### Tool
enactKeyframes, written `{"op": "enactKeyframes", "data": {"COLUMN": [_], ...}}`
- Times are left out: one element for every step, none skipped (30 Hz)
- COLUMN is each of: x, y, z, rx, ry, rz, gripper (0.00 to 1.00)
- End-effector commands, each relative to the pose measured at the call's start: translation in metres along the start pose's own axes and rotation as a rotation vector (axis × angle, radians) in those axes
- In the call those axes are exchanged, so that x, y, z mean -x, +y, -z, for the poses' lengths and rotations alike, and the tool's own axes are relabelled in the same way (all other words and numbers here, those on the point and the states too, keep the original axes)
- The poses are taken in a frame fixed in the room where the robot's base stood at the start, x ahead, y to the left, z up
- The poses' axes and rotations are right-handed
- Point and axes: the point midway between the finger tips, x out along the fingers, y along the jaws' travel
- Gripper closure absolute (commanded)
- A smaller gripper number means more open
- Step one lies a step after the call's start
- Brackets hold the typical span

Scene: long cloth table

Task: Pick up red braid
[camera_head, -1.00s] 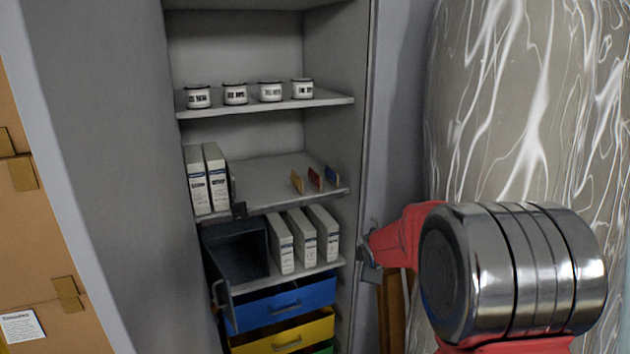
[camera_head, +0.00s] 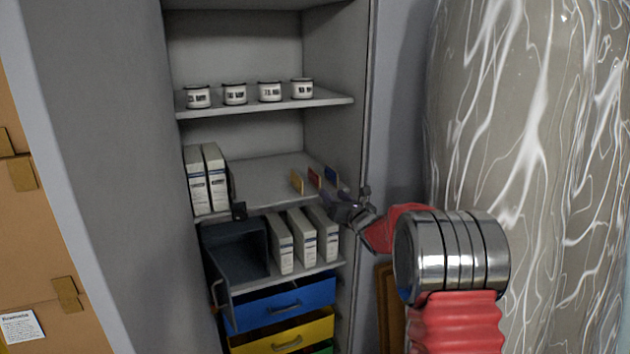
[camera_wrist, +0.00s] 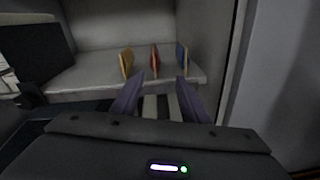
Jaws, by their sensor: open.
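The likely red braid is a thin upright red piece (camera_head: 315,177) on the middle shelf (camera_head: 262,180), between a yellow-orange piece (camera_head: 297,181) and a blue piece (camera_head: 331,176). It also shows in the wrist view (camera_wrist: 154,58), straight ahead of the fingers and apart from them. Whether it is a braid is too small to tell. My gripper (camera_head: 345,203) is at the shelf's front right edge, below and in front of the pieces. In the wrist view my gripper (camera_wrist: 160,92) is open, its two dark fingers spread with nothing between them.
White binders (camera_head: 205,180) stand at the shelf's left. More binders (camera_head: 303,240) and an open dark bin (camera_head: 238,250) sit below, above blue (camera_head: 290,302) and yellow drawers (camera_head: 285,335). Jars (camera_head: 270,91) line the upper shelf. The cabinet's right wall (camera_wrist: 222,50) is close to the blue piece.

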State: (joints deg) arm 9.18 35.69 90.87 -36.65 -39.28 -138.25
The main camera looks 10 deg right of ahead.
Motion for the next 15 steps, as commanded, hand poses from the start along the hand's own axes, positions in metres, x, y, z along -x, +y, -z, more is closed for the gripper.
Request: {"op": "enactKeyframes", "data": {"x": [0.0002, 0.0004, 0.0006, 0.0007, 0.0008, 0.0009, 0.0009, 0.0009, 0.0009, 0.0009, 0.0010, 0.0010, 0.0010, 0.0010, 0.0010], "y": [0.0050, 0.0074, 0.0099, 0.0109, 0.0117, 0.0121, 0.0120, 0.0119, 0.0118, 0.0117, 0.0116, 0.0115, 0.0114, 0.0114, 0.0113], "z": [-0.0040, -0.0062, -0.0087, -0.0100, -0.0108, -0.0114, -0.0114, -0.0113, -0.0112, -0.0112, -0.0111, -0.0111, -0.0111, -0.0111, -0.0110], "rx": [0.062, 0.097, 0.137, 0.163, 0.183, 0.204, 0.217, 0.224, 0.230, 0.232, 0.233, 0.232, 0.232, 0.231, 0.231], "ry": [-0.018, -0.027, -0.039, -0.044, -0.049, -0.051, -0.051, -0.051, -0.051, -0.051, -0.050, -0.050, -0.050, -0.050, -0.050], "rz": [-0.020, -0.028, -0.037, -0.040, -0.043, -0.044, -0.043, -0.043, -0.042, -0.042, -0.041, -0.041, -0.041, -0.041, -0.041], "gripper": [0.59, 0.59, 0.59, 0.59, 0.59, 0.59, 0.59, 0.59, 0.59, 0.59, 0.59, 0.59, 0.59, 0.59, 0.59]}}
